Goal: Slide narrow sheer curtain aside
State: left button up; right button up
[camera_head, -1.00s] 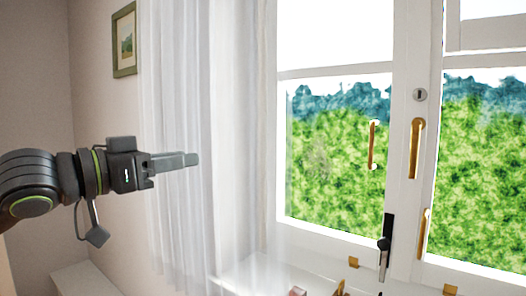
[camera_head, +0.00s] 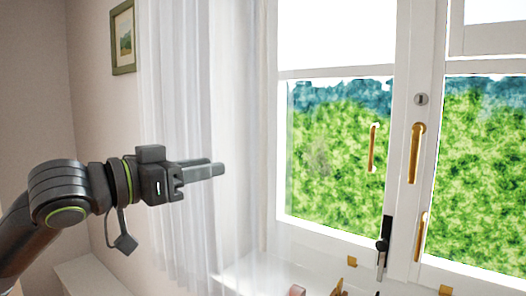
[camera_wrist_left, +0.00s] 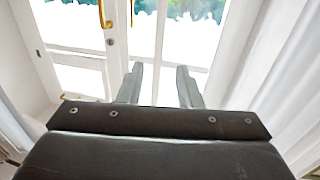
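The narrow sheer curtain (camera_head: 180,95) hangs in white folds at the left side of the window in the head view. Its lower part continues below my arm. My left gripper (camera_head: 218,169) is in front of the curtain, its fingers pointing right across the folds. In the left wrist view the two fingers (camera_wrist_left: 159,75) stand apart with nothing between them, so it is open and empty. I cannot tell whether the fingers touch the cloth. My right gripper is not in view.
The white window (camera_head: 335,72) has brass handles (camera_head: 416,150) and a dark lever (camera_head: 385,232) on its frame. A white sill (camera_head: 310,262) runs below, with small partly cut-off items at the bottom edge. A framed picture (camera_head: 123,38) hangs on the left wall.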

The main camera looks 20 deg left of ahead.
pick_arm(q)
jog(key=p, duration=0.2)
send_near(263, 157)
jog(key=shift+w, duration=1.05)
jog(key=shift+d+p+x, duration=0.2)
jog(key=shift+p+x, duration=1.05)
jog(key=shift+x, duration=3.15)
jog(key=shift+s+f, duration=0.1)
jog(key=shift+s, duration=0.05)
grip_shut()
